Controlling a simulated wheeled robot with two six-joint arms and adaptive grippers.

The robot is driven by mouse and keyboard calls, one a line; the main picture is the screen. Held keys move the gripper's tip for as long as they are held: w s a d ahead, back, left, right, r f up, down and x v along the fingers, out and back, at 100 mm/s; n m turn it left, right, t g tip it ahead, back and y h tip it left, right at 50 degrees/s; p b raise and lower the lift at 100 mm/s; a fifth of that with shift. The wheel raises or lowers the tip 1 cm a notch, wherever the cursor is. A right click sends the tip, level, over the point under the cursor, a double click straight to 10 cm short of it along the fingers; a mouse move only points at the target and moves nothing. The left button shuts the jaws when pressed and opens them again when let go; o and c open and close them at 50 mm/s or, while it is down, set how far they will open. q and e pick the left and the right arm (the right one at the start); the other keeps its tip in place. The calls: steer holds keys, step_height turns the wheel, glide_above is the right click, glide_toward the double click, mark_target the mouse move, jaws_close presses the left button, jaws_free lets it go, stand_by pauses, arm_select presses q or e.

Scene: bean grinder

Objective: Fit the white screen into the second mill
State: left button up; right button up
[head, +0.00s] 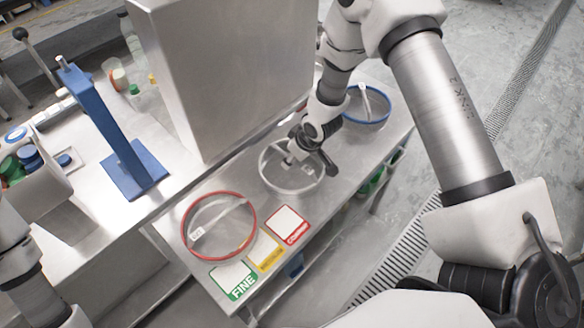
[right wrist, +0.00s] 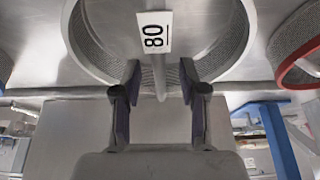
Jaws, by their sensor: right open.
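The white screen (head: 271,178) is a round white-rimmed mesh sieve lying on the steel bench, between a red-rimmed and a blue-rimmed screen. In the right wrist view, the white screen (right wrist: 241,58) carries an "80" label and a thin bar across it. My right gripper (right wrist: 160,77) is open, with its fingertips on either side of that bar and apart from it. In the head view, my right gripper (head: 299,150) is just over the white screen and hides part of it. My left arm shows at the lower left, but its gripper does not. I cannot identify the second mill.
The red-rimmed screen (head: 253,222) and blue-rimmed screen (head: 386,112) lie on the bench. FINE (head: 233,279), yellow (head: 264,252) and red (head: 289,226) cards lie near the front edge. A tall steel cabinet (head: 230,75) and a blue stand (head: 108,115) rise behind.

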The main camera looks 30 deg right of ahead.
steer(key=shift+w, duration=0.1)
jaws_close()
